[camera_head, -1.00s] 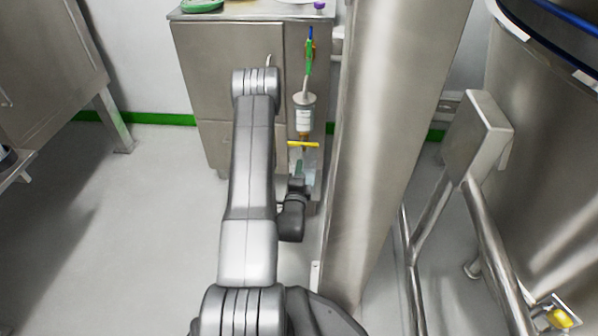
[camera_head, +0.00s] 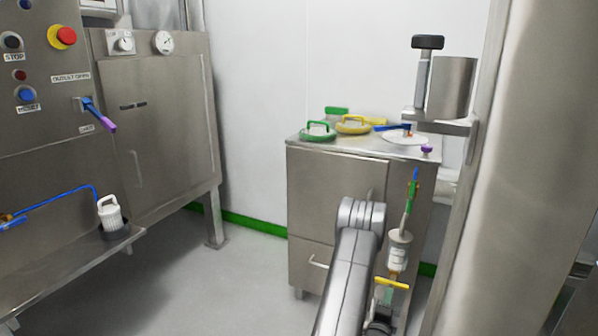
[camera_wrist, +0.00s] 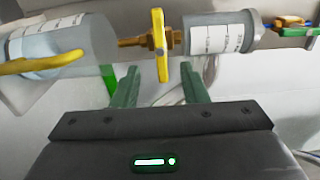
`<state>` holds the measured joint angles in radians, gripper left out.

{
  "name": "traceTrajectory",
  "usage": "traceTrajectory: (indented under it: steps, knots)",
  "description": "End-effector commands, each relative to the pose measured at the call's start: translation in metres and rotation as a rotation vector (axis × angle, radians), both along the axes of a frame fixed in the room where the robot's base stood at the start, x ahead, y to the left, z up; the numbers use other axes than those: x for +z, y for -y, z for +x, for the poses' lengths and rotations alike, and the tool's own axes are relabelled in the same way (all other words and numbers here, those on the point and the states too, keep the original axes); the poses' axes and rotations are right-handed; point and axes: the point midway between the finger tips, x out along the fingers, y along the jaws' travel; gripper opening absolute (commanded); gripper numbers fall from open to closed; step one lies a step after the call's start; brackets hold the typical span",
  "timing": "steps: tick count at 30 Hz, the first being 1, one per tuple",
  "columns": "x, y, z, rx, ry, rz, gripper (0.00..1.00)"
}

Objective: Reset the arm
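My gripper (camera_wrist: 160,80) is open, with two green fingers spread apart and nothing between them in the wrist view. A yellow valve handle (camera_wrist: 159,45) on a brass fitting lies just beyond the fingertips, in line with the gap. It also shows in the head view (camera_head: 392,284), below a clear labelled cylinder (camera_head: 398,252). My arm (camera_head: 350,270) reaches in from the bottom of the head view, bent in front of the cabinet. The gripper is low beside the valve there, mostly cut off by the bottom edge.
A steel cabinet (camera_head: 325,195) stands close to the arm, with green (camera_head: 318,133) and yellow (camera_head: 353,125) handled lids on top. A steel column (camera_head: 485,200) rises close on the right. A control panel (camera_head: 50,110) and shelf (camera_head: 95,262) are left. Floor (camera_head: 215,290) between is clear.

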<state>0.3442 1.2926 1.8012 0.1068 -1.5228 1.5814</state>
Motion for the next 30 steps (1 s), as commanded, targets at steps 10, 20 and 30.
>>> traceTrajectory:
  steps: [10, 20, 30]
  knots:
    - [-0.001, 0.028, 0.058, 0.001, 0.002, -0.002, 0.4]
    - [0.001, 0.036, 0.075, 0.001, -0.005, -0.011, 0.4]
    - [0.001, 0.035, 0.073, 0.001, -0.005, -0.009, 0.4]
